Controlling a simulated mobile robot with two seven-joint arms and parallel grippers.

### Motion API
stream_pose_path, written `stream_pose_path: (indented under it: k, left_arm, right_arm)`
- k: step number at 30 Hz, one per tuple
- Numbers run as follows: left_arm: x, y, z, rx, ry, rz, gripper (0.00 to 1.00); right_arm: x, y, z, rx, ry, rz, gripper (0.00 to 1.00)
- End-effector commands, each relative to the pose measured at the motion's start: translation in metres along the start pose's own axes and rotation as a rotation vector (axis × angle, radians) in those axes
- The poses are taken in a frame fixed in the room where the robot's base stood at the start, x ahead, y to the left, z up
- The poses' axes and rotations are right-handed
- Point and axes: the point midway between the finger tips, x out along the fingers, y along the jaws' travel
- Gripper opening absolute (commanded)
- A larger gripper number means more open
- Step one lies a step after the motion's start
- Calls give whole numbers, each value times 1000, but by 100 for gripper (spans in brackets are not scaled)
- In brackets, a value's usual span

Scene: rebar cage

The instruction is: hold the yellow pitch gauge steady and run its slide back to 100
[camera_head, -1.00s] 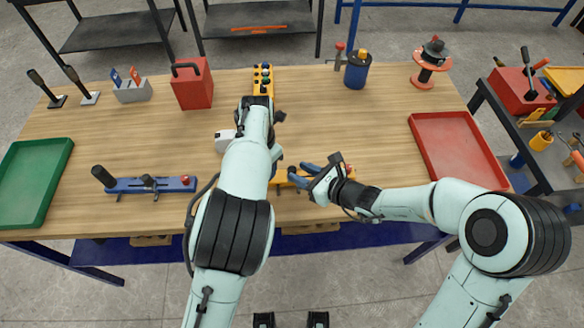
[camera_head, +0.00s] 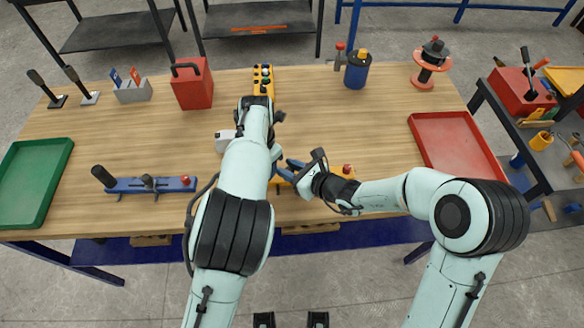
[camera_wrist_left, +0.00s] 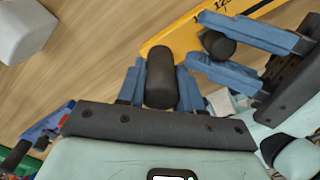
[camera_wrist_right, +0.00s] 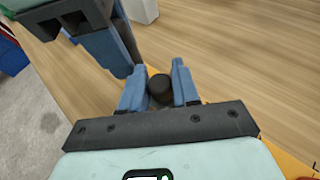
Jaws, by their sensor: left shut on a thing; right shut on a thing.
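The yellow pitch gauge (camera_head: 286,182) lies near the table's front edge, largely covered by my arms. Its red end knob (camera_head: 348,169) shows to the right. In the left wrist view its yellow bar (camera_wrist_left: 178,32) carries black marks and figures, partly hidden. My left gripper (camera_wrist_left: 160,85) is shut on an upright black handle (camera_wrist_left: 160,70) at the gauge. My right gripper (camera_head: 290,172) is shut on a shorter black knob on the slide, seen in the right wrist view (camera_wrist_right: 160,87). The two grippers are close together. The slide's reading is hidden.
A blue gauge (camera_head: 165,185) lies to the left, with a green tray (camera_head: 62,150) beyond it. A white block (camera_head: 224,141) stands behind my left arm. A red tray (camera_head: 450,116) is at the right.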

Motion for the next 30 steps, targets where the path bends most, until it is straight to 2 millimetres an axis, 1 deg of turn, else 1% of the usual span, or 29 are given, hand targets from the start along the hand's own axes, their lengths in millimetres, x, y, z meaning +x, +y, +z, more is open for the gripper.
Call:
stream_pose_path:
  k: [1, 6, 7, 8, 19, 23, 26, 30]
  left_arm:
    - [-1, -1, 1, 1, -3, -1, 0]
    - [-1, -2, 2, 2, -4, -2, 0]
    - [-1, -2, 2, 2, -4, -2, 0]
    - [-1, -2, 2, 2, -4, -2, 0]
    - [-1, -2, 2, 3, -5, -2, 0]
    - [-1, -2, 2, 3, -6, -2, 0]
    - [-1, -2, 2, 2, -5, -2, 0]
    - [-1, -1, 2, 2, -4, -1, 0]
  right_arm:
    - [2, 3, 1, -1, -1, 4, 0]
    - [2, 3, 1, -1, -1, 5, 0]
    - [2, 3, 1, -1, -1, 5, 34]
    - [2, 4, 1, -2, -1, 6, 37]
    - [2, 4, 1, -2, -2, 7, 37]
    - [-3, -2, -1, -2, -2, 5, 37]
    - [-15, -4, 0, -2, -3, 2, 37]
    - [-41, -6, 0, -1, -3, 0, 37]
